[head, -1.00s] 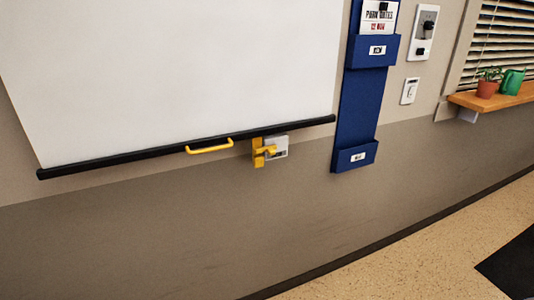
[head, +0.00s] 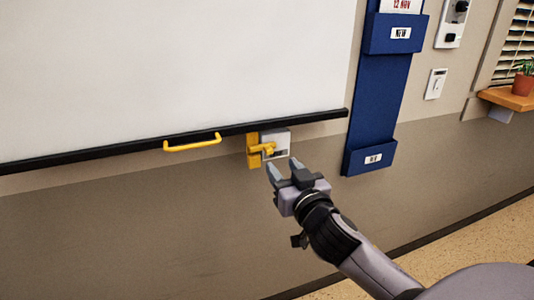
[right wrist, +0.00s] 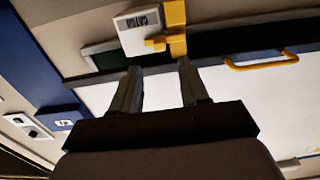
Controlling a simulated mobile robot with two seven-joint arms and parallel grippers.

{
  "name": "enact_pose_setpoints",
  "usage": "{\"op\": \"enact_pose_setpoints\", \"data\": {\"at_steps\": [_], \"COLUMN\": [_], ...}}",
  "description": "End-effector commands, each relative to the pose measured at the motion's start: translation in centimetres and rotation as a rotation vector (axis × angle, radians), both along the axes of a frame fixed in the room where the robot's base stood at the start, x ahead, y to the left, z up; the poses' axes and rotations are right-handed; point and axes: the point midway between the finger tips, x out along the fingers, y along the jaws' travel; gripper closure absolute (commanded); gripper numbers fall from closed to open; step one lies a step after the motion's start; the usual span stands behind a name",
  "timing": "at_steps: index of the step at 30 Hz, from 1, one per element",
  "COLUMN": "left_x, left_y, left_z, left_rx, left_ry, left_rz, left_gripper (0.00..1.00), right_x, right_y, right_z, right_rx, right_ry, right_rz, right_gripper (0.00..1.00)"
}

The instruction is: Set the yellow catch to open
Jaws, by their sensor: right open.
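The yellow catch (head: 264,149) sits on a small pale plate (head: 281,138) on the wall, just under the black bottom bar of the white screen. Its lever points left in the head view, against an upright yellow strip (head: 253,151). In the right wrist view the catch (right wrist: 158,43) shows beyond the fingertips, and its plate (right wrist: 140,30) reads "CATCH". My right gripper (head: 281,169) is open and empty, just below and right of the catch, apart from it. It also shows in the right wrist view (right wrist: 158,75). My left gripper is out of view.
A yellow handle (head: 192,143) hangs from the screen's black bar (head: 100,153), left of the catch. A blue wall holder (head: 375,90) hangs at the right, with a light switch (head: 436,83) beyond it. The wall below the catch is clear.

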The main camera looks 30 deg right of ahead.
Motion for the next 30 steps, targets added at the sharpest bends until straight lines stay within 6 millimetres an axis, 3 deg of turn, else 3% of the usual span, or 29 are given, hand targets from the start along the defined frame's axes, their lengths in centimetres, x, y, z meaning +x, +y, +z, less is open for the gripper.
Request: {"op": "enact_pose_setpoints", "data": {"at_steps": [18,30], "left_x": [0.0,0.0], "left_y": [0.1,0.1], "left_z": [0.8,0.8], "left_rx": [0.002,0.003], "left_ry": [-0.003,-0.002], "left_rz": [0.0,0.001], "left_gripper": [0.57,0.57], "right_x": [6.3,6.9], "right_y": [-1.5,-1.7], "right_z": [0.1,0.0], "right_rx": [-0.001,0.001], "right_ry": [-0.002,-0.001], "right_rz": [-0.001,-0.001], "right_gripper": [0.55,0.55]}}
